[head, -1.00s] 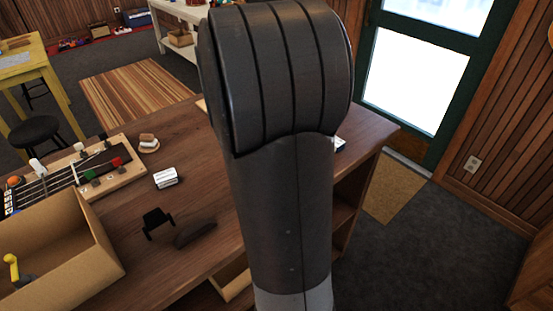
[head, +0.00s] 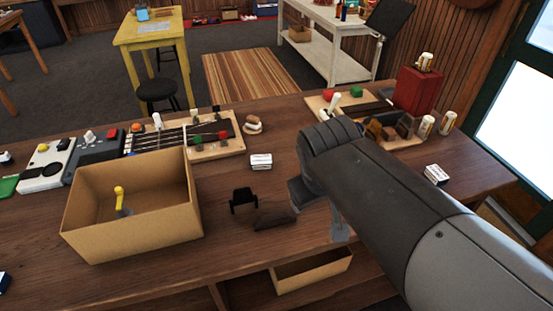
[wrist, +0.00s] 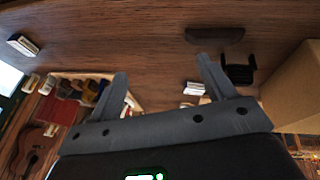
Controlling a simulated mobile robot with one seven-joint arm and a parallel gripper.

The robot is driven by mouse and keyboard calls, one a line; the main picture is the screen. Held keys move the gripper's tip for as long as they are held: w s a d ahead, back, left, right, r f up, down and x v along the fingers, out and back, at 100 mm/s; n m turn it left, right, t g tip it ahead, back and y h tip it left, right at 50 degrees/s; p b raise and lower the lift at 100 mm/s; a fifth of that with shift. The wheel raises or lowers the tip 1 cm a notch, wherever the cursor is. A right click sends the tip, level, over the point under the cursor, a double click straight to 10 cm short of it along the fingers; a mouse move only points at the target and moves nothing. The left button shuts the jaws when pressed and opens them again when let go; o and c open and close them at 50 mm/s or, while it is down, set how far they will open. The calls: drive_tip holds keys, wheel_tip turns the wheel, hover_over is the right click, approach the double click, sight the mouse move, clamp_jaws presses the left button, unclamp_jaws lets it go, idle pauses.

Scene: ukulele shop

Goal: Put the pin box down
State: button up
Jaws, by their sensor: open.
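Two small white boxes with dark print could be the pin box; I cannot tell which. One white box (head: 261,161) lies on the wooden counter (head: 225,275) behind a black stand; it also shows in the wrist view (wrist: 194,88), near one finger. The other white box (head: 437,174) lies near the counter's right end and shows at the left of the wrist view (wrist: 23,45). My gripper (head: 322,208) is open above the counter, right of the black stand. Its fingers (wrist: 162,78) are apart with nothing held between them.
An open cardboard box (head: 130,235) with a yellow-handled tool stands at left. The black stand (head: 242,199) and a dark flat piece (head: 274,216) lie left of my gripper. A fretboard (head: 185,138), red case (head: 417,92) and cans (head: 447,122) stand behind.

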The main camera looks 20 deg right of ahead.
drive_tip(key=a, duration=0.1)
drive_tip(key=a+r+m+t+y, duration=0.1)
drive_tip(key=a, duration=0.1)
drive_tip(key=s+a+r+y, duration=0.1)
drive_tip(key=a, duration=0.1)
drive_tip(key=shift+a+r+m, duration=0.1)
drive_tip(key=shift+r+m, duration=0.05)
drive_tip(key=shift+m, duration=0.15)
drive_tip(key=shift+o, duration=0.4)
